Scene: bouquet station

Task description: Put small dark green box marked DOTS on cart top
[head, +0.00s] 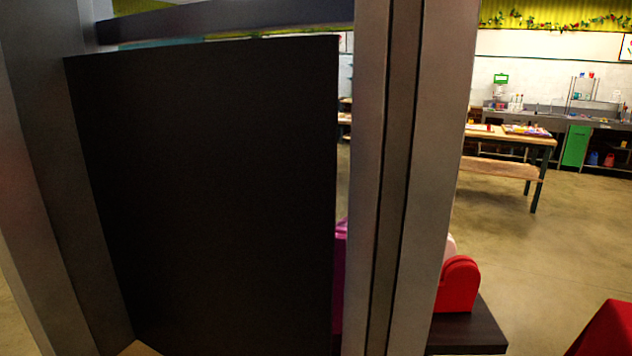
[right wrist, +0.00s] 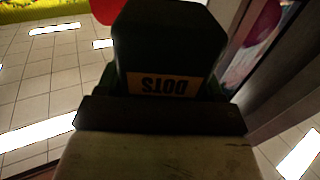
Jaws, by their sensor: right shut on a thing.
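The small dark green box marked DOTS (right wrist: 165,50) fills the upper middle of the right wrist view. Its orange label reads upside down there. My right gripper (right wrist: 160,113) is shut on the box, and its dark jaw crosses in front of the box's lower part. Neither the box nor my right gripper shows in the head view. My left gripper is not in view. I cannot make out the cart top in either view.
A large dark panel (head: 210,190) between grey posts (head: 430,150) blocks much of the head view. A red rounded thing (head: 458,285) stands on a dark shelf (head: 470,330). A wooden table (head: 510,137) is farther back. Open floor (head: 540,240) lies at right.

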